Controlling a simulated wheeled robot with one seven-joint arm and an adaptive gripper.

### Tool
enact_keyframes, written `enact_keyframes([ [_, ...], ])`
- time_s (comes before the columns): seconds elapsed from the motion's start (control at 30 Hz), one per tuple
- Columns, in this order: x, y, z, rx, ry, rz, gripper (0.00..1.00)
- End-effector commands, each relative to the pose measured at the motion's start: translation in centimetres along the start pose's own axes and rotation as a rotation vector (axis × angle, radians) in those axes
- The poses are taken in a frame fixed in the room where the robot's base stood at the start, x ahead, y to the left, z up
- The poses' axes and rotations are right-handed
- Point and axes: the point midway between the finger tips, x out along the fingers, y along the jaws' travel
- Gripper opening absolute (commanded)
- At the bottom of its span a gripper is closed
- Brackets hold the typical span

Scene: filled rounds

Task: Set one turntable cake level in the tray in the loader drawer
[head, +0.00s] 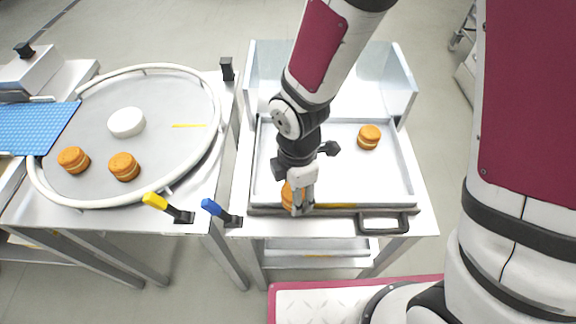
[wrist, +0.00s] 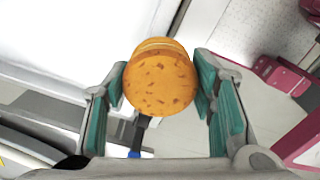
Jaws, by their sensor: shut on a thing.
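My gripper (head: 302,202) is shut on an orange layered cake (head: 287,196) at the front of the tray. In the wrist view the held cake (wrist: 160,80) sits between the two teal finger pads, its flat speckled face turned to the camera. The tray (head: 337,186) lies in the loader drawer (head: 403,82) and holds another cake (head: 369,136) at its right side. Two more cakes (head: 124,166) (head: 73,160) stand on the round turntable (head: 185,98). Whether the held cake touches the tray floor is hidden by my gripper.
A white round block (head: 126,122) sits mid-turntable. A blue belt (head: 35,128) reaches the turntable's left edge. A yellow-tipped lever (head: 168,207) and a blue-tipped lever (head: 221,212) stick out at the front. The drawer handle (head: 383,223) is at front right. The tray's right middle is clear.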

Motion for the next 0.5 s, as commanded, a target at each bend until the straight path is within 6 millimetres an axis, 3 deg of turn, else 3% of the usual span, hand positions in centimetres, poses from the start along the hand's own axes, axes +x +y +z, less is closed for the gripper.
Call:
enact_keyframes([
  [0.3, 0.6, 6.8, 1.3, 0.003, 0.000, 0.001, 0.39],
  [0.5, 0.8, 8.6, 1.7, 0.002, 0.000, 0.000, 0.39],
])
